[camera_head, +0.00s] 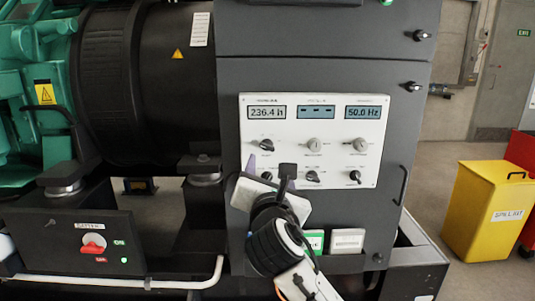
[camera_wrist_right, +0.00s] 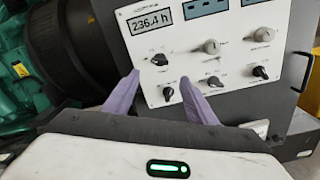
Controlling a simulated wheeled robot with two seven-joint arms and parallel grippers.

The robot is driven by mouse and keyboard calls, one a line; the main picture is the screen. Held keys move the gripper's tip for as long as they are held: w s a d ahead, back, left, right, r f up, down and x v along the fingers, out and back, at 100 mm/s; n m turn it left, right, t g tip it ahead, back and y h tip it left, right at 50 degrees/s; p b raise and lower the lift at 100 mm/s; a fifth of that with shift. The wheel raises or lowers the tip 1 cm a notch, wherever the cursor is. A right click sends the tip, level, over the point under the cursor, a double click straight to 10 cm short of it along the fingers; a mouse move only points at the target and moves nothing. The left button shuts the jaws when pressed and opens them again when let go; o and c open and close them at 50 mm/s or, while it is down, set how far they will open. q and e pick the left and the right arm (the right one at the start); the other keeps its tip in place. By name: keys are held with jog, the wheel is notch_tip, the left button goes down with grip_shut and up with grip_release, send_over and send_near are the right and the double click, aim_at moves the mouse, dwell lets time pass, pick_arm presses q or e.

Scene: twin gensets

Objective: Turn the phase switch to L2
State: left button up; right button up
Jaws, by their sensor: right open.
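A white control panel (camera_head: 325,105) on the dark grey cabinet carries two rows of rotary knobs below its displays. The knob labels are too small to read, so I cannot tell which one is the phase switch or where it points. In the wrist view an upper-left black knob (camera_wrist_right: 159,60) and a lower-left black knob (camera_wrist_right: 167,93) show near the finger gap. My right gripper (camera_head: 269,170) is open, with purple fingers in front of the panel's lower left. It also shows in the wrist view (camera_wrist_right: 160,76), with nothing held. My left gripper is out of view.
A battery box (camera_head: 75,245) with a red switch (camera_head: 93,244) stands at lower left. A cabinet handle (camera_head: 403,185) sticks out right of the panel. A yellow bin (camera_head: 485,210) stands at right. Floor is clear between cabinet and bin.

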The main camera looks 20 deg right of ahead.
aim_at(267, 148)
jog(key=x, duration=1)
jog(key=shift+w+r, duration=0.15)
jog(key=c, duration=1.1)
